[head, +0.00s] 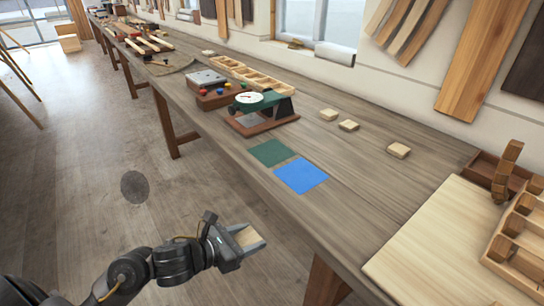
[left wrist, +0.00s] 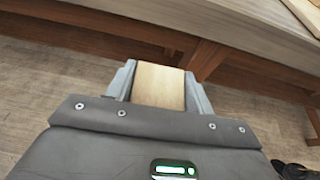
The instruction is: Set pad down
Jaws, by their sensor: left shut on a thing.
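My left gripper (head: 254,241) is shut on a pale wooden pad (head: 245,236), off the front edge of the bench, over the floor. In the left wrist view the pad (left wrist: 159,86) sits between the two fingers (left wrist: 160,88). On the bench lie a green square (head: 271,153) and a blue square (head: 301,175), side by side and bare. More pale wooden pads lie behind them: one on the right (head: 398,150), one in the middle (head: 348,125) and one on the left (head: 328,114). My right gripper is not in view.
A green scale with a round dial (head: 250,98) stands left of the squares. A divided wooden tray (head: 250,75) lies behind it. A light board (head: 450,250) and a wooden rack (head: 520,240) fill the right end. The bench (head: 350,200) is clear around the blue square.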

